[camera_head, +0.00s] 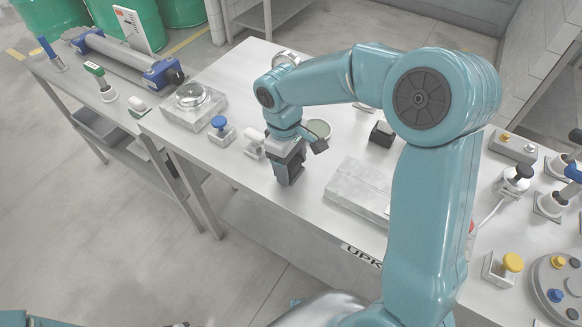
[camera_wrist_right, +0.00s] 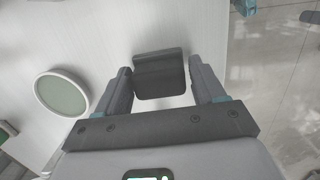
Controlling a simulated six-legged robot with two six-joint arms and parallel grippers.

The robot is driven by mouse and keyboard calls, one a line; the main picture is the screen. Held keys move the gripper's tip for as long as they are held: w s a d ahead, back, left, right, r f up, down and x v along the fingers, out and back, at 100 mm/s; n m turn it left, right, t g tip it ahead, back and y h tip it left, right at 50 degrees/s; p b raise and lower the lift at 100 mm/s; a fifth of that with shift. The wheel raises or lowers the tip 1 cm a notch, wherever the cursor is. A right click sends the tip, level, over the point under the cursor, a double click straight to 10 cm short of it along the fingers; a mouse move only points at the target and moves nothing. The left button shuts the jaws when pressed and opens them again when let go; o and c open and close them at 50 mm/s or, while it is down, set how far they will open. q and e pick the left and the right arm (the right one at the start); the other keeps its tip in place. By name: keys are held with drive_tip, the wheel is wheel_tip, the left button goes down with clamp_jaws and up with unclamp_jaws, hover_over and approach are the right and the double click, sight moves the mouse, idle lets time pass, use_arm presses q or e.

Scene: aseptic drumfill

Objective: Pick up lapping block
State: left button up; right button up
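A small dark grey block (camera_wrist_right: 160,74), which I take for the lapping block, lies on the pale bench top in the right wrist view. My right gripper (camera_wrist_right: 158,80) is open, with one finger on each side of the block and a narrow gap showing at both sides. In the head view my right gripper (camera_head: 289,178) points down near the bench's front edge. There its dark fingers and the block cannot be told apart clearly. My left gripper is not in view.
A round green-faced dish (camera_head: 318,129) stands just behind the right gripper. A blue-knobbed block (camera_head: 221,130) and a white cylinder (camera_head: 253,143) are to its left. A flat grey slab (camera_head: 358,190) lies to its right. A dark block (camera_head: 382,134) sits further back.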

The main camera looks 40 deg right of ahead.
sight(291, 162)
drive_tip(key=c, duration=0.6)
drive_tip(key=shift+w+r, duration=0.15)
drive_tip(key=shift+r, duration=0.1)
wheel_tip(291, 162, up, 20)
drive_tip(key=shift+f+p, duration=0.25)
drive_tip(key=shift+p, duration=0.9)
